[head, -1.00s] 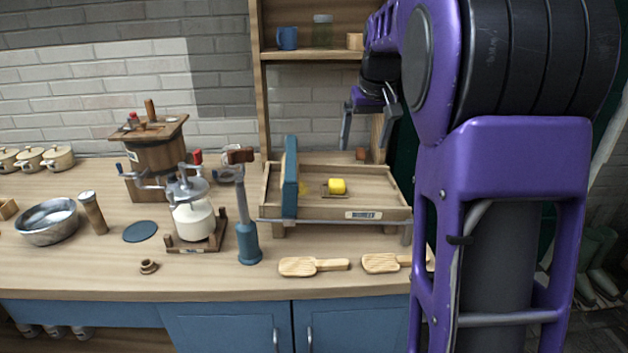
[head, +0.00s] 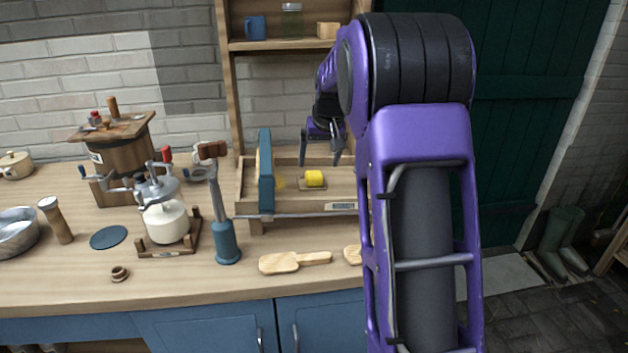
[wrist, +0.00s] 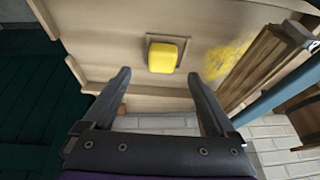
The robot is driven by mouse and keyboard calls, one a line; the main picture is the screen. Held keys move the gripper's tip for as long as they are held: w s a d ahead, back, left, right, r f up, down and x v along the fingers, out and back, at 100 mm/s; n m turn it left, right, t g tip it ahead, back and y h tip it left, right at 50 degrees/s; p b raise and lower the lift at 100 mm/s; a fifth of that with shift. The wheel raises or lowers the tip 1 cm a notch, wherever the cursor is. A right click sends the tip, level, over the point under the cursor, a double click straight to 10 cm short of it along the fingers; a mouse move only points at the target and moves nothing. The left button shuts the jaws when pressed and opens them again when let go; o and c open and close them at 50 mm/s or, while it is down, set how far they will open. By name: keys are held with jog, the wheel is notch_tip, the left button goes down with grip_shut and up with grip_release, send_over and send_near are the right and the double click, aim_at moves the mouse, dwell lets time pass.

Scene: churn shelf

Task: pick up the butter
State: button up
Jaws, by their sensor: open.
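The butter (head: 314,178) is a small yellow block on a small wooden square inside the shallow wooden tray (head: 345,208). In the wrist view the butter (wrist: 162,55) lies just beyond the open fingers, roughly centred between them. My gripper (head: 322,162) is open and empty, above the back part of the tray near the butter. In the wrist view both fingers of my gripper (wrist: 162,85) point toward the tray, apart from the butter.
A blue upright board (head: 265,172) crosses the tray left of the butter, with a yellow smear (wrist: 229,55) beside it. A blue-based plunger (head: 228,240) and a glass churn (head: 166,222) stand further left. A wooden paddle (head: 287,262) lies in front.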

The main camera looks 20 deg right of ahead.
aim_at(314, 174)
jog(key=b+x, duration=0.1)
jog(key=x, duration=0.4)
jog(key=shift+w+a+f, duration=0.1)
jog(key=shift+a, duration=0.05)
grip_shut()
notch_tip(314, 174, up, 13)
jog(key=p, duration=0.5)
